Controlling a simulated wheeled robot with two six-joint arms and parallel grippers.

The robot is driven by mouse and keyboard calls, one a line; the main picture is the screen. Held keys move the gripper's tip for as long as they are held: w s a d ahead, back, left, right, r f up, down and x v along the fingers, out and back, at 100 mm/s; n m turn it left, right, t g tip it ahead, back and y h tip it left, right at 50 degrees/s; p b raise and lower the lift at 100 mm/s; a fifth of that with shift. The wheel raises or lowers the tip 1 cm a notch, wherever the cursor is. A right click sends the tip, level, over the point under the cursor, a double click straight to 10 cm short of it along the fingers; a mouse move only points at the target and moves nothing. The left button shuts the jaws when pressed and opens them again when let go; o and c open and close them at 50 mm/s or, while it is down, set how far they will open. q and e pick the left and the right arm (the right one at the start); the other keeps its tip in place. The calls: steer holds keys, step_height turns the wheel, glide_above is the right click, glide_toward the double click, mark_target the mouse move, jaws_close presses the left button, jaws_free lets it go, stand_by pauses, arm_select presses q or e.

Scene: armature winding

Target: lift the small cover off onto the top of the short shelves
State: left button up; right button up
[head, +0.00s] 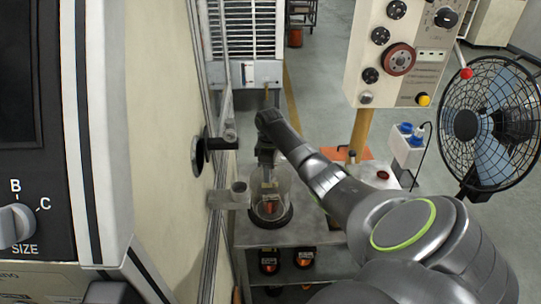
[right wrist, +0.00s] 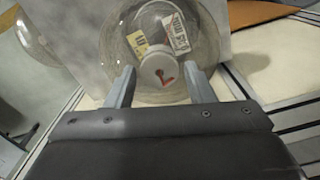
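A small clear dome-shaped cover (head: 284,192) stands on a dark round base on the top of the short shelves (head: 313,232). Something brownish shows inside it. My right gripper (head: 267,158) is directly above the cover, pointing down. In the right wrist view its two fingers (right wrist: 160,88) are apart, on either side of a pale round knob with a red mark. The clear cover (right wrist: 118,45) shows behind them, with a yellow label and a white label seen in or through it. Contact between fingers and knob cannot be told. My left gripper is out of view.
The shelf top is bare to the right of the cover. Reels with copper-coloured wire (head: 269,262) sit on the shelf below. A tall beige machine panel (head: 160,130) is close on the left, with a dark handle (head: 222,143). A fan (head: 490,120) stands at right.

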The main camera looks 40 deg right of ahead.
steer(key=c, duration=1)
steer(key=shift+r, duration=0.15)
